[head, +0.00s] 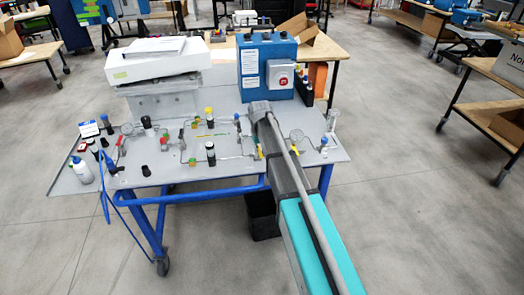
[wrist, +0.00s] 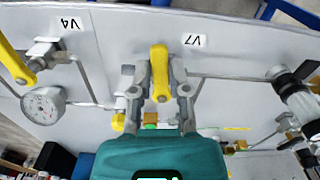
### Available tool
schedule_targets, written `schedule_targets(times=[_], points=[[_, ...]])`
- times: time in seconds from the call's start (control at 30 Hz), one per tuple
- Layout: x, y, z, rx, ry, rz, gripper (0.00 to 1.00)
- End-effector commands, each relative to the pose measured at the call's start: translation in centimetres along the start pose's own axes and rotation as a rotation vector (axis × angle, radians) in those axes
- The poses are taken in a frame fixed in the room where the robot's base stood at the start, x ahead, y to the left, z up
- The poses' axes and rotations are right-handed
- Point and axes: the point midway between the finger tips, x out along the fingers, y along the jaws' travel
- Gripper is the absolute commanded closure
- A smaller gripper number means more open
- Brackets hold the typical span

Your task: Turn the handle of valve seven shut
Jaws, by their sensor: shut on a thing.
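The yellow handle of valve seven (wrist: 160,65) is in the middle of the wrist view, beside the label V7 (wrist: 194,40). It points up and down in the picture, roughly crosswise to the thin pipe running off to the right. My gripper (wrist: 161,82) has one finger on each side of the handle and is shut on it. The valve body is largely hidden behind the handle and fingers. In the head view my arm reaches over the bench and hides the gripper and the gripped handle.
Valve V4's yellow handle (wrist: 12,62) and a round gauge (wrist: 43,105) lie to the left. A black-topped fitting (wrist: 295,95) stands to the right. On the bench (head: 75,182), a blue box (head: 267,60) and a white analyser (head: 160,65) stand at the back.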

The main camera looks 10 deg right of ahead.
Motion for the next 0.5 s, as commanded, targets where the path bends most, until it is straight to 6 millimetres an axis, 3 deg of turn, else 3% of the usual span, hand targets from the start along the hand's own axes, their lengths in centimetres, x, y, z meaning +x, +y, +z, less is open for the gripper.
schedule_targets(times=[0.5], points=[[0.01,-0.67,-0.01,0.161,-0.001,-0.001,1.0]])
